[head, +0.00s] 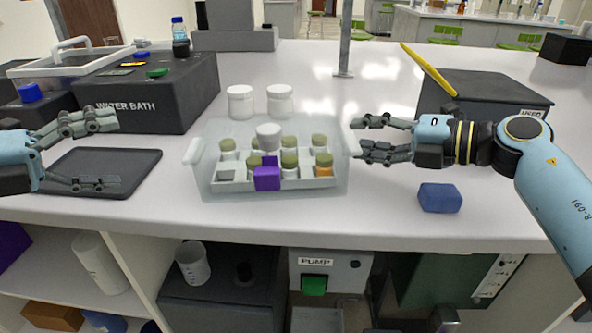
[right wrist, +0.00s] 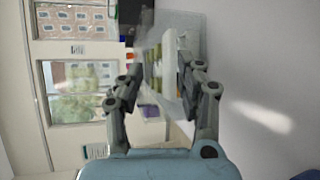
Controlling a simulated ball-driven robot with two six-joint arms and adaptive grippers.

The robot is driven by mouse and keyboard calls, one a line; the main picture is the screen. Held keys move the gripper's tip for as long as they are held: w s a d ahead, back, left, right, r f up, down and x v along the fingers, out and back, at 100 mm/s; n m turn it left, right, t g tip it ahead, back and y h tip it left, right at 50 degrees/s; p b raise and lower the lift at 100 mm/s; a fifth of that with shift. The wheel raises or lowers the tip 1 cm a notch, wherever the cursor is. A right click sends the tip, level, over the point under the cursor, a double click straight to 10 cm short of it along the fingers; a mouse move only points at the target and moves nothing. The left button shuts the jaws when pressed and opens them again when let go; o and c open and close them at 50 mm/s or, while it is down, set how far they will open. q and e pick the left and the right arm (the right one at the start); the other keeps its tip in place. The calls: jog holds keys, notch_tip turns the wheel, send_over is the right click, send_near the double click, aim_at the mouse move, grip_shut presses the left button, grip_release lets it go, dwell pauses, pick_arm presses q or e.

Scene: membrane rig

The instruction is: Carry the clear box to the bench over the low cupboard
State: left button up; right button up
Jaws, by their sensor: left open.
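The clear box (head: 215,190) stands on the white bench (head: 300,217), in the middle of the head view. It holds a pale rack with several olive-capped vials, a white-capped one and a purple block (head: 267,178). A handle sticks out at its left (head: 193,151) and right (head: 350,141) ends. My left gripper (head: 113,152) is open and empty, left of the left handle and apart from it. My right gripper (head: 360,138) is open, its fingertips on either side of the right handle. The right wrist view shows these spread fingers (right wrist: 160,83) with part of the box between them.
A dark water bath (head: 150,105) and a dark flat tray (head: 105,170) are at left. Two white jars (head: 260,100) stand behind the box. A blue block (head: 440,198) lies right of it, near the front edge. A dark box with a yellow tool (head: 430,70) is at right.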

jog(key=o, duration=0.9)
jog(key=shift+c, duration=0.2)
jog(key=v, duration=1.2)
